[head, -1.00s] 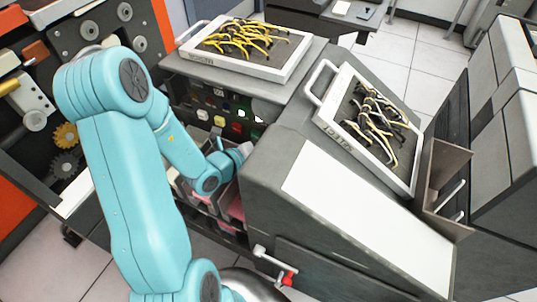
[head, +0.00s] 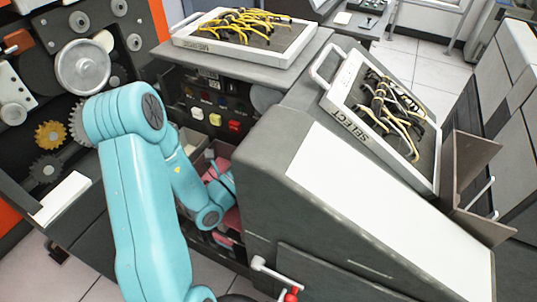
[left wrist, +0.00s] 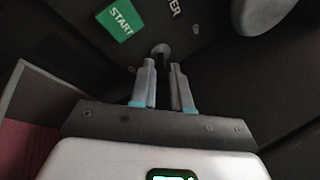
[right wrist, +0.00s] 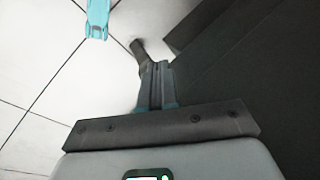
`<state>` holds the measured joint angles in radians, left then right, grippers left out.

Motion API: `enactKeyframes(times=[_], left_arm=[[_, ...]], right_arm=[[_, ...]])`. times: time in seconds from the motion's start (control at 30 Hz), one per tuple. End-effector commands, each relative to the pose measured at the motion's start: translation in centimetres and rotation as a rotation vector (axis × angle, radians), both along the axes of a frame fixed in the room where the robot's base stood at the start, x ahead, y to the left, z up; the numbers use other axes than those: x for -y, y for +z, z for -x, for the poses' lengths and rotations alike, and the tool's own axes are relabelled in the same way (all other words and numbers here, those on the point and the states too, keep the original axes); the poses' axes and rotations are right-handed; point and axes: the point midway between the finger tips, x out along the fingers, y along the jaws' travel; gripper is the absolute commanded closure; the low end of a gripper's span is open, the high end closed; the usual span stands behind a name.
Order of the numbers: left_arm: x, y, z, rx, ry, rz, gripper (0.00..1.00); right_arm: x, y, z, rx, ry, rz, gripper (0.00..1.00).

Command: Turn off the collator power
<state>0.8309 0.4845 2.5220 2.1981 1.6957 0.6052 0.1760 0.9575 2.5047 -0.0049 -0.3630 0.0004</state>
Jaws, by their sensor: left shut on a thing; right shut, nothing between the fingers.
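The collator's dark control panel (head: 185,90) carries white and red buttons and sits under a tray in the head view. In the left wrist view, a green START button (left wrist: 121,20) and a partly cut-off label ending in "ER" (left wrist: 174,8) are on a dark panel. Just below that label is a small switch with a round metal base (left wrist: 161,50). My left gripper (left wrist: 162,68) is shut on its dark lever, one finger on each side. The head view hides this gripper behind the slanted cabinet. My right gripper (right wrist: 157,68) is shut and empty beside a dark surface.
The slanted grey cabinet (head: 265,170) stands right of my left arm. Two wire-filled plugboard trays (head: 190,44) (head: 349,75) lie on top. A crank with a red knob (head: 291,296) sticks out low in front. Gears (head: 50,134) are exposed at left.

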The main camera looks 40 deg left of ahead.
Motion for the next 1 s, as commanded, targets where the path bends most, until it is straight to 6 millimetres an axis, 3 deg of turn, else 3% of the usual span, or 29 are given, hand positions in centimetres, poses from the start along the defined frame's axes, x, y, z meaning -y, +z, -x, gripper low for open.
enactKeyframes(times=[0.43,0.47,1.0], left_arm=[[-0.15,-0.05,-0.02,0.006,0.005,-0.003,1.0],[-0.15,-0.05,-0.02,0.006,0.005,-0.003,0.75],[-0.18,-0.35,0.16,0.006,-0.003,-0.003,0.75]], right_arm=[[0.0,-0.15,0.0,0.0,0.0,0.0,1.0],[0.0,-0.15,0.0,0.0,0.0,0.0,1.0],[0.0,-0.26,0.0,0.0,0.0,0.0,1.0]])
